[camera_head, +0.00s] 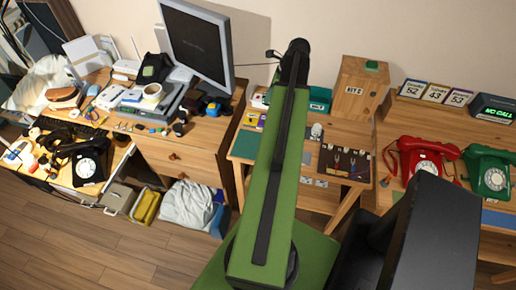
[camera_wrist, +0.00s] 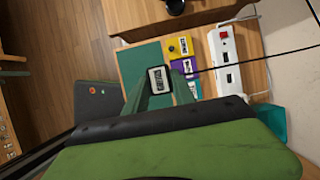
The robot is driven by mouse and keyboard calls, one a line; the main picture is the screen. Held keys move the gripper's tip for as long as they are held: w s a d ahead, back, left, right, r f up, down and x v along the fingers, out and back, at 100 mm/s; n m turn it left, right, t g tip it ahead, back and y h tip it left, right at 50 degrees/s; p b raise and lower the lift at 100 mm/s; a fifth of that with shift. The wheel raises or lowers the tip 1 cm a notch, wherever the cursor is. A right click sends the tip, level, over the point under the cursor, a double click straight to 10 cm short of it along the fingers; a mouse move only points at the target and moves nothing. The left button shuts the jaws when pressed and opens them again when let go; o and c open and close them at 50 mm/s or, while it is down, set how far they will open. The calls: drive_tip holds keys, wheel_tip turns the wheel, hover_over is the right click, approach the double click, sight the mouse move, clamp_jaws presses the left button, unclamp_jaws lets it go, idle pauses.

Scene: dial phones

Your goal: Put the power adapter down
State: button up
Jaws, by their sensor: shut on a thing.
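My gripper (camera_wrist: 160,84) is shut on the power adapter (camera_wrist: 160,78), a small dark block with a pale printed label, seen between the fingers in the wrist view. A thin black cord runs from near it to the right edge of that view. Below it is a desk with a green mat (camera_wrist: 143,60); I cannot tell the height of the adapter above it. In the head view my gripper (camera_head: 295,60) is at the far end of my green arm, and the arm hides much of what it holds.
A white power strip (camera_wrist: 229,70) with a red switch lies beside yellow and purple cards (camera_wrist: 181,46). In the head view, a monitor (camera_head: 197,45) stands left, a wooden key box (camera_head: 360,88) right, and red (camera_head: 422,158) and green (camera_head: 488,170) phones farther right.

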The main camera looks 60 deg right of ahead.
drive_tip(key=s+a+f+b, duration=0.5)
drive_tip(key=s+f+b, duration=0.2)
drive_tip(key=s+f, duration=0.3)
drive_tip(key=w+a+f+b, duration=0.1)
drive_tip(key=w+f+b, duration=0.5)
drive_tip(key=b, duration=0.1)
drive_tip(key=w+a+f+b, duration=0.1)
drive_tip(key=w+f+b, duration=0.2)
drive_tip(key=f+b, duration=0.1)
drive_tip(key=shift+w+a, duration=0.25)
drive_tip(key=shift+a, duration=0.1)
drive_tip(key=o, duration=1)
drive_tip(key=shift+r, duration=0.1)
drive_tip(key=shift+c, duration=0.2)
drive_tip(key=shift+r, duration=0.1)
drive_tip(key=shift+r+p, duration=0.3)
drive_tip(key=shift+p, duration=0.25)
drive_tip(key=p+v, duration=1)
drive_tip(key=v, duration=0.1)
drive_tip(key=shift+s+r+p, duration=0.25)
drive_tip(key=shift+p, duration=0.05)
